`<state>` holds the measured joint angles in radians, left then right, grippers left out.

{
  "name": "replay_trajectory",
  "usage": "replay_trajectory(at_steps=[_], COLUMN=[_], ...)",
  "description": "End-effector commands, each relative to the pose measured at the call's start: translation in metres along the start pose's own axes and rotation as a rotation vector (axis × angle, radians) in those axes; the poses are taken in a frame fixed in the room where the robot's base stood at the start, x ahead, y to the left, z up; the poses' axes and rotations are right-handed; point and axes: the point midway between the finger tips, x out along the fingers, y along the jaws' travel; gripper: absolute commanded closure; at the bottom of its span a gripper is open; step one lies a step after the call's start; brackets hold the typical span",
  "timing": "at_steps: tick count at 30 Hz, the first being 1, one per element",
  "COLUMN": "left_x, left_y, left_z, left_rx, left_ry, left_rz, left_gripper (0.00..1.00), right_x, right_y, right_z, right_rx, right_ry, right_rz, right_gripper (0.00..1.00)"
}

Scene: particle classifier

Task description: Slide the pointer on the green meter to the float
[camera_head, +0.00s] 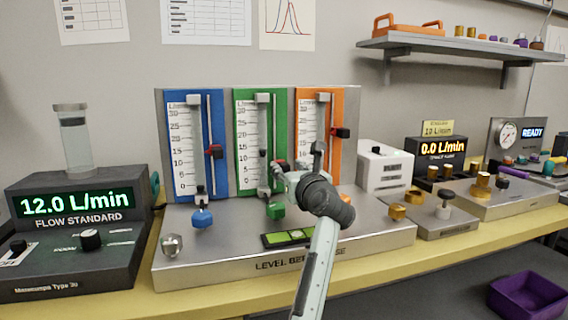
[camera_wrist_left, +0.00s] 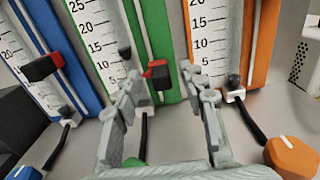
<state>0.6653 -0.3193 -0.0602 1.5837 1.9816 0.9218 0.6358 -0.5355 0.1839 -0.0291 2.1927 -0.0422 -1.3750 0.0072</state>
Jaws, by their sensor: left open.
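The green meter (camera_head: 246,102) stands in the middle of three meters, with a white scale. Its dark float (camera_head: 263,154) sits low in the tube and also shows in the left wrist view (camera_wrist_left: 125,51). The red and black pointer (camera_wrist_left: 157,70) of the green meter is on the slide rod right of the scale and appears a little lower than the float. My left gripper (camera_wrist_left: 158,72) is open, with the pointer between its fingertips in the wrist view; I cannot tell whether they touch it. In the head view my left gripper (camera_head: 299,160) partly covers the pointer. My right gripper is out of view.
The blue meter (camera_head: 213,102) with its pointer (camera_head: 215,152) is on the left. The orange meter (camera_head: 302,98) with its pointer (camera_head: 340,133) is close on the right. Blue and green valve knobs (camera_head: 203,218) (camera_head: 276,210) stick out below. A flow standard (camera_head: 80,215) stands at far left.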

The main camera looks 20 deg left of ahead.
Motion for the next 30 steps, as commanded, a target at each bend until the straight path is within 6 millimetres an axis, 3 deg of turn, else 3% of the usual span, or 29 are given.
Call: replay_trajectory(at_steps=[6, 17, 27, 30], left_x=[0.028, 0.034, 0.033, 0.033], left_y=[0.000, 0.000, 0.000, 0.000], left_z=[0.001, 0.000, 0.000, 0.000], left_rx=[0.002, 0.000, 0.000, 0.000], left_ry=[-0.002, -0.001, -0.001, -0.001], left_rz=[0.000, 0.000, 0.000, 0.000], left_gripper=[0.59, 0.59, 1.00, 1.00], right_x=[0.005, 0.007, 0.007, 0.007], right_y=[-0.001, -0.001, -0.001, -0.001], right_z=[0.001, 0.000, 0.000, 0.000], right_rx=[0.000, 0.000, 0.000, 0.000], right_ry=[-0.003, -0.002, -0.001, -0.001], right_rz=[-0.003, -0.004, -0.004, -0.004], right_gripper=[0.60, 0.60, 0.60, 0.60])
